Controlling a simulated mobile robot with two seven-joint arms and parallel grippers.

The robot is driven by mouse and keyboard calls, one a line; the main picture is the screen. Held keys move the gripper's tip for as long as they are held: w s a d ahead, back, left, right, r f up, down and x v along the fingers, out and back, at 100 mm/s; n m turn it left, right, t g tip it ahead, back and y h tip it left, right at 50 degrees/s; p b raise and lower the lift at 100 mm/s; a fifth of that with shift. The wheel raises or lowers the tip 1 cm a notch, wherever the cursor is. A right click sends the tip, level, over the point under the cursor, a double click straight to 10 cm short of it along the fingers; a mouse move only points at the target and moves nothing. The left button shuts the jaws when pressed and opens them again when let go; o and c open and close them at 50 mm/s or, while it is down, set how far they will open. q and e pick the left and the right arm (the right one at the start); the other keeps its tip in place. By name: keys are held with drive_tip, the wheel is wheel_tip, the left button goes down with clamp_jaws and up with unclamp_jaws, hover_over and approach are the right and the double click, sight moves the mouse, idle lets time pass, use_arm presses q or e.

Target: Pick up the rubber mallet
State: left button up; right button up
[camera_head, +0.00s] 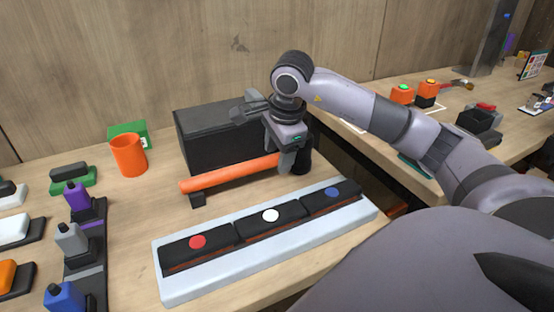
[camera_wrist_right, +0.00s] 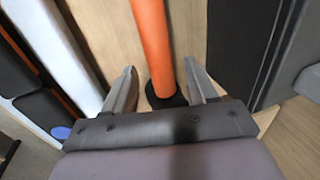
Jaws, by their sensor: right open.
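The rubber mallet, with its long orange handle (camera_head: 228,174), lies across the work table in front of a black box. A black part, seemingly its head (camera_head: 302,160), shows at the right end, partly behind my gripper. My right gripper (camera_head: 286,168) points down at that right end. In the right wrist view the orange handle (camera_wrist_right: 153,40) runs between the two spread fingers (camera_wrist_right: 160,72), with a gap on each side. The handle's black end (camera_wrist_right: 165,98) is partly hidden by the gripper body. My left gripper is not in view.
A black box (camera_head: 212,142) stands close behind the mallet. A pale tray (camera_head: 165,283) with black blocks and coloured dots lies in front. An orange cup (camera_head: 128,154) and green box (camera_head: 138,131) stand left. Bare table lies between cup and tray.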

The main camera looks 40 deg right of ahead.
drive_tip(key=shift+x, duration=1.4)
drive_tip(key=shift+r, duration=0.1)
clamp_jaws()
